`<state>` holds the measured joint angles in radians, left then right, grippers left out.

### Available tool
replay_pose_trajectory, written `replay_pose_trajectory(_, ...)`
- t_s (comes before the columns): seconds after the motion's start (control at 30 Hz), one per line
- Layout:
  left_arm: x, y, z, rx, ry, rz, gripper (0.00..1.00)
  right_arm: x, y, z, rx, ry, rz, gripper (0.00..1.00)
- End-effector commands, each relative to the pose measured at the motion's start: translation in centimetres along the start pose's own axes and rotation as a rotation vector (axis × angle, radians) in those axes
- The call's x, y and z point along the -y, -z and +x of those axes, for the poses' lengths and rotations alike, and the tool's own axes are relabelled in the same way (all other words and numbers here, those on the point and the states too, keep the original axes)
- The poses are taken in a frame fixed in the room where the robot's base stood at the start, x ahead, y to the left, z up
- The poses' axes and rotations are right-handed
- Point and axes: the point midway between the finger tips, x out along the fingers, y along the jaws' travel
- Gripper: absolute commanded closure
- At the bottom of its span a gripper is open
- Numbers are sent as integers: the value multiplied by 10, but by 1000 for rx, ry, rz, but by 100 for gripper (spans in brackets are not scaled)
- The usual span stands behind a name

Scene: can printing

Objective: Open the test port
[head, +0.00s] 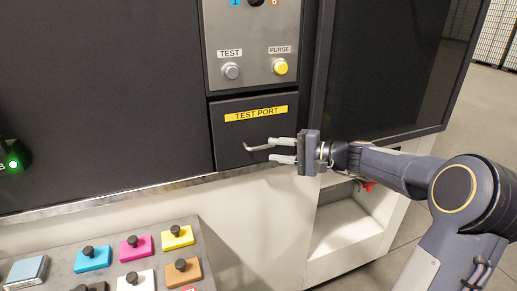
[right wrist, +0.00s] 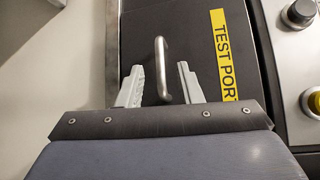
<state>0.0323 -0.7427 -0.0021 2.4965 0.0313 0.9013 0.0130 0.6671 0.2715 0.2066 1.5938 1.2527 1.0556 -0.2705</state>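The test port (head: 255,128) is a dark panel with a yellow "TEST PORT" label and a metal bar handle (head: 258,147). Its front looks flush with the machine. My right gripper (head: 270,151) is at the handle's right end, coming from the right. In the right wrist view the gripper (right wrist: 159,85) is open, with its two pale fingers on either side of the handle (right wrist: 161,65) and gaps on both sides. The yellow label (right wrist: 224,55) lies beyond the right finger there. My left gripper is not in view.
A control panel with a grey TEST button (head: 231,71) and a yellow PURGE button (head: 281,67) is above the port. Below left, a grey tray (head: 215,262) carries several coloured blocks with black knobs. A dark door panel (head: 385,70) stands at right, behind my arm.

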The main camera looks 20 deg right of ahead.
Motion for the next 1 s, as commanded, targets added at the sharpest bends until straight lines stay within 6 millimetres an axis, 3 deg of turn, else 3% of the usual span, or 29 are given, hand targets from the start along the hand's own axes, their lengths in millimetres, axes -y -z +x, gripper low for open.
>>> replay_pose_trajectory(0.3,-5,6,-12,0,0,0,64,2,-1,49,3,-1,1,67)
replay_pose_trajectory(0.7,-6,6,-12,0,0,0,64,0,-1,61,1,-3,-1,67)
replay_pose_trajectory(1.0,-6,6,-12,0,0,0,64,-1,-1,60,2,-4,0,100)
